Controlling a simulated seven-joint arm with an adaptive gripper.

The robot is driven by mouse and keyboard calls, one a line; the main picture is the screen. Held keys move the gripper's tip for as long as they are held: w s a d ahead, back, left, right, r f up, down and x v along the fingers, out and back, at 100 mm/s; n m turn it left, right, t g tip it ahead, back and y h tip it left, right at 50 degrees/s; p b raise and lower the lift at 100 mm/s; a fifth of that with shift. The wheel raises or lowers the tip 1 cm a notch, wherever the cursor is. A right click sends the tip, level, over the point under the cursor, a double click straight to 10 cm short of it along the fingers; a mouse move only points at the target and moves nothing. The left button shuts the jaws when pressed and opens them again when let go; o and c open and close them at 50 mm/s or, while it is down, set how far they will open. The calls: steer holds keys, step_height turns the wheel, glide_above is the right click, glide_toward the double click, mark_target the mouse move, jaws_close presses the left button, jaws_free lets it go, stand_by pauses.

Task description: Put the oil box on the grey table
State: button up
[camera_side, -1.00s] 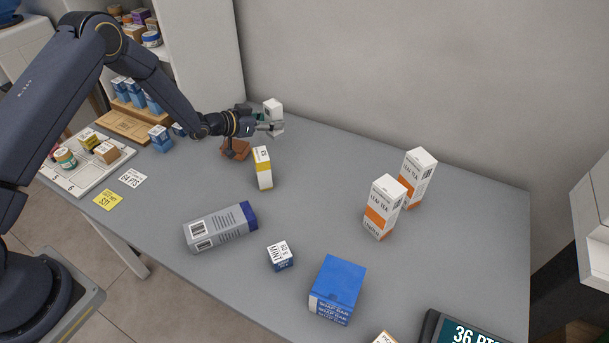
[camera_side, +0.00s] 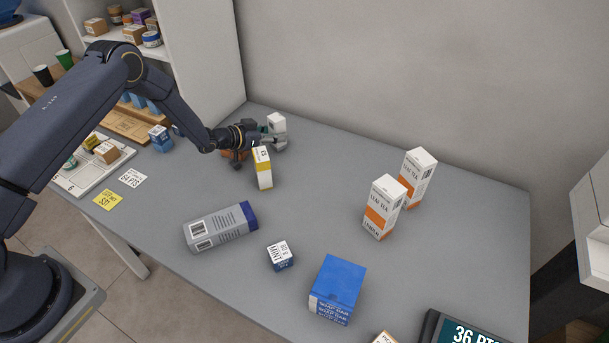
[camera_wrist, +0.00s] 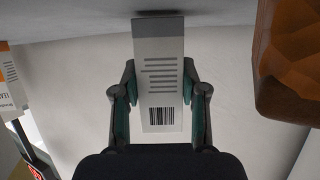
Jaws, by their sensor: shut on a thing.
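My gripper (camera_side: 276,139) is shut on a white box (camera_side: 277,122) near the back left of the grey table (camera_side: 310,180). In the wrist view, the box (camera_wrist: 160,75) shows lines of print and a barcode, with a finger pressed on each side. I cannot read a name on it, so I cannot tell whether it is the oil box. Its far end is close to the table surface; I cannot tell whether they touch. A white and yellow box (camera_side: 263,170) stands upright just in front of my gripper.
A brown faceted object (camera_wrist: 292,60) is beside the held box. Two tea boxes (camera_side: 384,208) stand at the right. The table's middle is clear.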

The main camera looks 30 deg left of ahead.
steer(key=shift+f, duration=0.1)
steer(key=o, duration=1.2)
steer(key=shift+f, duration=0.1)
steer(key=shift+o, duration=0.2)
steer(key=w+r+v, duration=0.1)
steer(key=v, duration=1.1)
steer(key=s+a+r+n+g+y, duration=0.1)
steer(key=s+a+r+y, duration=0.15)
steer(key=r, duration=0.75)
steer(key=s+a+r+n+g+y, duration=0.1)
steer(key=s+r+y, duration=0.25)
steer(key=r, duration=0.55)
steer(key=s+d+r+g, duration=0.1)
steer(key=s+r, duration=0.1)
steer(key=s, duration=0.7)
steer(key=s+d+r+n+g, duration=0.1)
steer(key=s+d+r+g, duration=0.1)
steer(key=s, duration=0.7)
steer(key=s+d+r+n+g+h, duration=0.1)
steer(key=s+d+r+g, duration=0.1)
steer(key=s, duration=0.8)
steer(key=shift+r, duration=0.35)
